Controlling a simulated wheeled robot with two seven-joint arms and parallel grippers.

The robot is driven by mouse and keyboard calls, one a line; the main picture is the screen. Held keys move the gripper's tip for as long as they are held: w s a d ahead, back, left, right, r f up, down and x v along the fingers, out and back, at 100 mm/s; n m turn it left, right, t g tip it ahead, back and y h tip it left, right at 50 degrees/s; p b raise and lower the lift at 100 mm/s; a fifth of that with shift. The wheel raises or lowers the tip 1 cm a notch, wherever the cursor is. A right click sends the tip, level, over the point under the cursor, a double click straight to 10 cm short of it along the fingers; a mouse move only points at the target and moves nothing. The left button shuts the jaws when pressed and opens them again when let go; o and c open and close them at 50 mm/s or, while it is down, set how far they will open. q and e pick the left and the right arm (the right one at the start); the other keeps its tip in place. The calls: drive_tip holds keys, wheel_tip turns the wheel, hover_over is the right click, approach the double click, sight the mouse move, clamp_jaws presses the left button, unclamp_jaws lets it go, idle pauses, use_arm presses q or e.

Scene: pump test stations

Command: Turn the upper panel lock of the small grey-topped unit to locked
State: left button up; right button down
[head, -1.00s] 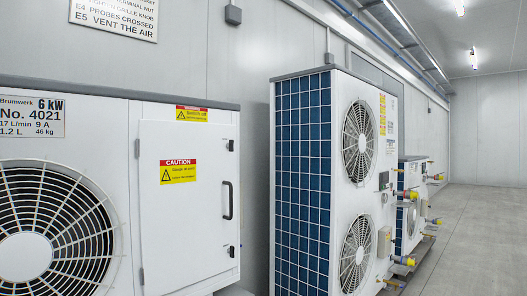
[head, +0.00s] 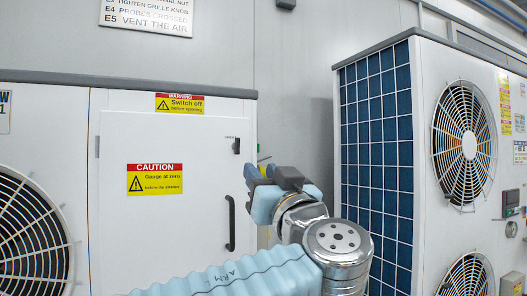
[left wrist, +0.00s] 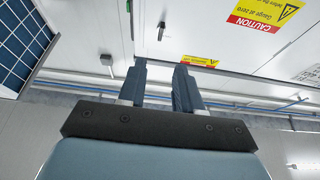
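The small grey-topped unit (head: 170,88) has a white front panel (head: 160,225). Its upper panel lock (head: 236,146) is a small dark piece near the panel's upper right edge, looking upright, with tiny unreadable lettering beside it. The lock also shows, upside down, in the left wrist view (left wrist: 161,31), beyond my fingertips. My left gripper (head: 264,171) is to the right of and slightly below the lock, apart from it. In the left wrist view its two fingers (left wrist: 160,75) are spread with nothing between them. My right gripper is not in view.
A black door handle (head: 231,223) stands below the lock. Yellow labels (head: 155,184) are on the panel. A larger unit with a blue grid side (head: 375,150) stands to the right, across a gap showing grey wall (head: 295,110).

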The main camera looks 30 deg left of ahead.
sight(239, 146)
use_arm(q)
drive_tip(key=p+x, duration=0.3)
drive_tip(key=x, duration=0.9)
drive_tip(key=shift+w+a+r, duration=0.1)
drive_tip(key=shift+w+a, duration=0.05)
drive_tip(key=shift+a, duration=0.1)
drive_tip(key=shift+w+a+r+p, duration=0.1)
drive_tip(key=shift+w+a+p, duration=0.15)
drive_tip(key=shift+a+p, duration=0.05)
drive_tip(key=shift+c, duration=0.3)
clamp_jaws()
